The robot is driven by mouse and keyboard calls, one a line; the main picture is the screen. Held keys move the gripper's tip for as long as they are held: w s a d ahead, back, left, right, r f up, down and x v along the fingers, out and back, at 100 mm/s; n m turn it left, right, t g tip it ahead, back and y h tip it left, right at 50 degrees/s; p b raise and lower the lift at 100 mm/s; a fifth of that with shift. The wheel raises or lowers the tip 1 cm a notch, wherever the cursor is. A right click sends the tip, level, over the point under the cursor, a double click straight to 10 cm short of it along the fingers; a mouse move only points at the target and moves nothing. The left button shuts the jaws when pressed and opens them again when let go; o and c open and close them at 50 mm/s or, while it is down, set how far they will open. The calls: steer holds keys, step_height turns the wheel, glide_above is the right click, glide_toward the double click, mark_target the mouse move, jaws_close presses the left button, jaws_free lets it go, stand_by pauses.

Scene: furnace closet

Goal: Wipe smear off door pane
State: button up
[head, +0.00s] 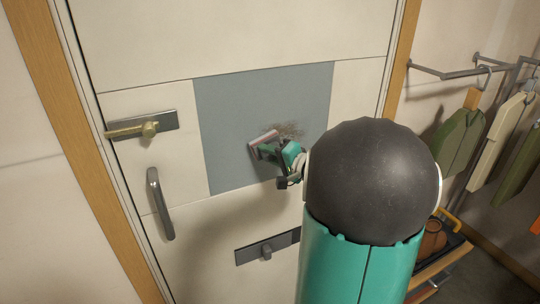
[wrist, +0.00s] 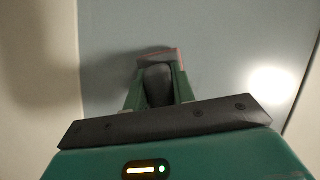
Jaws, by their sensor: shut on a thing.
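A grey-blue door pane (head: 227,115) is set in a cream door. A brown, speckled smear (head: 290,130) lies on the pane, right of its middle. My gripper (head: 272,152) is at the pane, just below and left of the smear. It is shut on a wiping tool with a pale pinkish head (head: 263,139), which is at or very close to the pane; I cannot tell if it touches. In the wrist view the tool's dark handle (wrist: 157,84) sits between the green fingers, with its head (wrist: 160,54) beyond. The smear is not clearly visible in the wrist view.
A brass lever (head: 148,128) on a dark plate and a grey pull handle (head: 160,203) stick out at the door's left. A dark plate with a knob (head: 267,250) is below the pane. Clothes on hangers (head: 462,135) and a low shelf stand at the right.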

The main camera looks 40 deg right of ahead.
steer(key=shift+w, duration=0.25)
steer(key=shift+d, duration=0.1)
steer(key=shift+s+d, duration=0.35)
steer(key=shift+d, duration=0.5)
steer(key=shift+s+d, duration=0.3)
steer(key=shift+d, duration=0.5)
steer(key=shift+s+d, duration=0.4)
steer(key=shift+d, duration=1.3)
steer(key=shift+s+d, duration=0.45)
steer(key=shift+d, duration=1.2)
steer(key=shift+s+d, duration=0.4)
steer(key=shift+d, duration=1.3)
steer(key=shift+a, duration=0.1)
